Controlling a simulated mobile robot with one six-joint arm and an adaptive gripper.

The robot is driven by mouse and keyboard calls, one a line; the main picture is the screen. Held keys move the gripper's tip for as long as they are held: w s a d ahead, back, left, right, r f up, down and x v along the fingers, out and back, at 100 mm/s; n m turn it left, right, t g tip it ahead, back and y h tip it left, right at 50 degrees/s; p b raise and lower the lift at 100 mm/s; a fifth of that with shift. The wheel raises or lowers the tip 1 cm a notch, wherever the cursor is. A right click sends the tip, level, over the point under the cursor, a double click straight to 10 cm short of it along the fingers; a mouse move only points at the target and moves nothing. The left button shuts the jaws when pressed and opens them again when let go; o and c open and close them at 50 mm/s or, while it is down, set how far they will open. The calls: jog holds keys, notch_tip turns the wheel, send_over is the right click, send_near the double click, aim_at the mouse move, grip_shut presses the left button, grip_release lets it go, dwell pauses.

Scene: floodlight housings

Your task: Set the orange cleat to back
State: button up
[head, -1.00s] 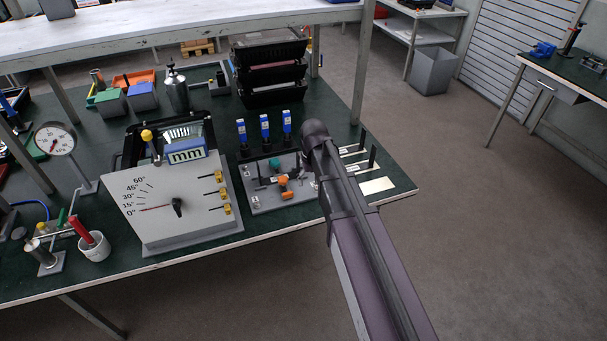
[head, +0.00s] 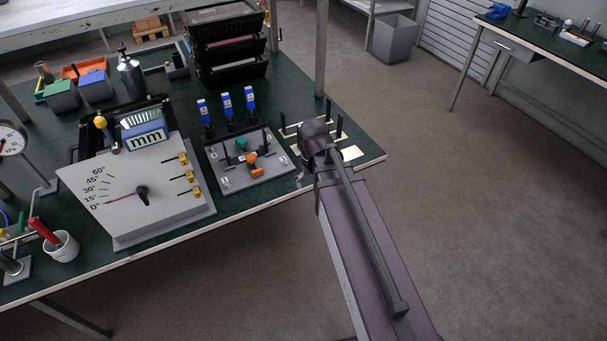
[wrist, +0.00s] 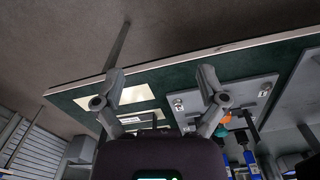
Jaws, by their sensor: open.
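The orange cleat (head: 254,164) sits on a grey plate (head: 225,178) on the bench, in front of a teal cleat (head: 241,144). Its exact setting is too small to read. My arm's end is right of the plate in the head view, and my fingers are mostly hidden there. In the wrist view my gripper (wrist: 162,76) has its fingers spread wide with nothing between them. There the orange cleat (wrist: 227,118) shows beside the right finger, partly hidden, with the teal cleat (wrist: 220,133) below it. The gripper appears apart from the cleat.
A dial panel (head: 125,205) with brass fittings stands left of the plate. Several blue-topped items (head: 226,102) stand behind it. Black posts and a white card (head: 351,153) are to the right. The bench's front edge (head: 250,207) is near; open floor lies beyond.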

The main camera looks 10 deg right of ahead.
jog(key=shift+m, duration=0.3)
jog(key=shift+s+d+f, duration=0.1)
jog(key=shift+s+d, duration=0.25)
jog(key=shift+s, duration=0.35)
jog(key=shift+s+d+f, duration=0.1)
jog(key=shift+s+d, duration=0.2)
jog(key=shift+s, duration=0.4)
jog(key=shift+s+d+f, duration=0.1)
jog(key=shift+s+d, duration=0.25)
jog(key=shift+s, duration=0.35)
jog(key=shift+c, duration=0.4)
dwell(0.9)
